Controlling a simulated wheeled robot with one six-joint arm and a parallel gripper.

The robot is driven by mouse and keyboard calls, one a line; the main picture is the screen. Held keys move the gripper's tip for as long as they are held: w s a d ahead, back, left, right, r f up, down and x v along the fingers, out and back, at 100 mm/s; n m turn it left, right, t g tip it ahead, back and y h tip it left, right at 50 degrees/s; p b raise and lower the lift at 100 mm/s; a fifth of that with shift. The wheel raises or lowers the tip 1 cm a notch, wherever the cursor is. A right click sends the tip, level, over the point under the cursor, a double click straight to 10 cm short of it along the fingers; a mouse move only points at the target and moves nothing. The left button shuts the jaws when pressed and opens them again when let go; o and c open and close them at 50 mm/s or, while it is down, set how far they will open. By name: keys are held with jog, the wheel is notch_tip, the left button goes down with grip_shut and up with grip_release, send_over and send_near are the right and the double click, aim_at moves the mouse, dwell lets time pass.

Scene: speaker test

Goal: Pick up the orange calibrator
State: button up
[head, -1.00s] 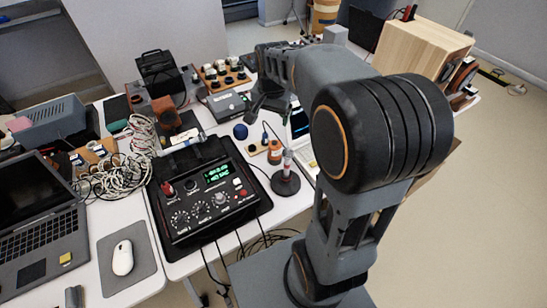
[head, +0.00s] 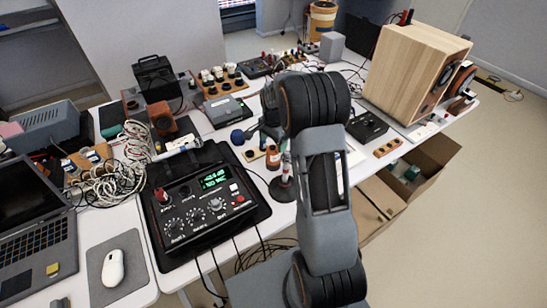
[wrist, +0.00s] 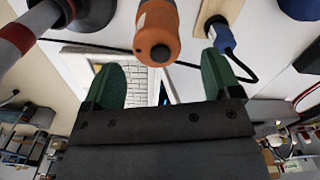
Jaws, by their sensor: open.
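The orange calibrator (wrist: 158,38) shows at the top middle of the wrist view, its rounded end with a dark round spot facing my gripper. In the head view it is a small orange thing (head: 273,158) on the white table, beside my arm. My gripper (wrist: 164,76) is open, with one green finger on each side and nothing held between them. The calibrator lies just beyond the fingertips, roughly in line with the gap.
A red-and-white post (wrist: 28,32) stands left of the calibrator; a blue plug (wrist: 219,36) on a wooden strip lies right, with a black cable behind. A black mixer-like device (head: 205,200) stands left of the post. The wooden speaker (head: 415,70) is at the back right.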

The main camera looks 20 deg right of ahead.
aim_at(274, 147)
jog(key=shift+s+d+f+p, duration=0.1)
jog(key=shift+f+p, duration=0.1)
jog(key=shift+f, duration=1.2)
jog(key=shift+d+f+p, duration=0.1)
jog(key=shift+f+p, duration=0.05)
jog(key=shift+f, duration=1.25)
jog(key=c, duration=1.2)
